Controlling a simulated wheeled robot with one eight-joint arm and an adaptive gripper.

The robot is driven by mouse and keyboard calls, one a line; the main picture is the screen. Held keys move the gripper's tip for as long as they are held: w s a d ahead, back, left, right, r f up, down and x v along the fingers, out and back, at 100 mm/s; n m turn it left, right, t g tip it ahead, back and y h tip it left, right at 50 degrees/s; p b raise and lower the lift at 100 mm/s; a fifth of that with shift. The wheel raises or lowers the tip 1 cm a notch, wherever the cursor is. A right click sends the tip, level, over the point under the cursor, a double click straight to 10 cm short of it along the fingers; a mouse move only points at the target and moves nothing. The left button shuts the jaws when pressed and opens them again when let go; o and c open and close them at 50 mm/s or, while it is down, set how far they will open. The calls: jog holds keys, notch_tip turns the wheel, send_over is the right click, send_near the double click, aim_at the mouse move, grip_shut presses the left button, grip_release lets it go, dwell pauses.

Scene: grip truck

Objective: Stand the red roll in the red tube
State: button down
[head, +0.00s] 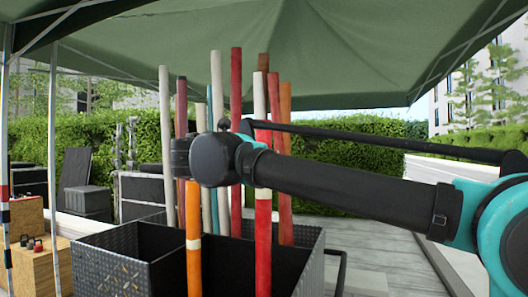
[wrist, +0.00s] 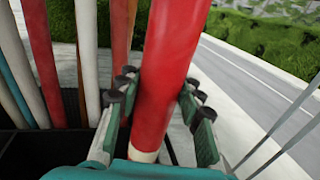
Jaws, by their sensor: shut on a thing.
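The red roll (wrist: 172,60) stands nearly upright between the fingers of my gripper (wrist: 158,85), which is shut on it in the wrist view. At its lower end a pale band shows (wrist: 143,156); I cannot tell whether the roll's end is inside the tube there. The red tube (head: 263,245) with a pale rim stands upright at the front of the black crate in the head view, just under my arm. My arm hides my fingers and much of the roll in the head view, so I cannot single the roll out there.
The black crate (head: 110,255) holds several tall rolls: white, red, brown and orange. An orange tube (head: 194,270) with a pale rim stands left of the red tube. Wooden boxes (head: 40,245) are at the far left. A pale paved strip (wrist: 250,80) lies right of the crate.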

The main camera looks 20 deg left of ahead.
jog(key=shift+f, duration=8.95)
jog(key=c, duration=0.9)
grip_release()
jog(key=shift+s, duration=0.15)
send_near(259, 221)
jog(key=shift+a+f, duration=0.1)
